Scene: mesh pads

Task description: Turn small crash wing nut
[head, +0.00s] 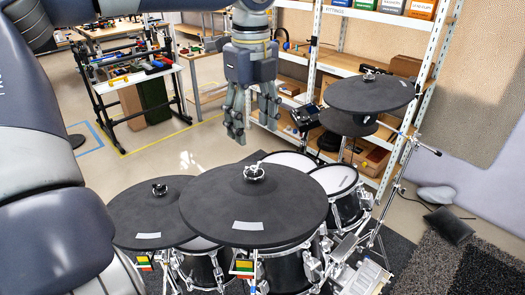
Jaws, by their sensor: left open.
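Three dark cymbal pads each have a wing nut at the centre. The large middle pad (250,210) has a silvery wing nut (254,172). The smaller left pad (140,215) has a dark wing nut (160,189) and is partly covered by the middle pad. The right pad (372,95) has its own wing nut (369,72) and stands higher and farther back. No label shows which is the small crash. My left gripper (252,124) hangs fingers down, open and empty, behind the middle wing nut in the picture, apart from all pads. My right gripper is not in view.
Drums with white heads (334,179) stand under the pads, with another dark pad (347,122) below the right one. Metal stands (400,165) rise at the right. A shelf (340,60) and a workbench (125,80) stand behind. Open floor (150,155) lies at left.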

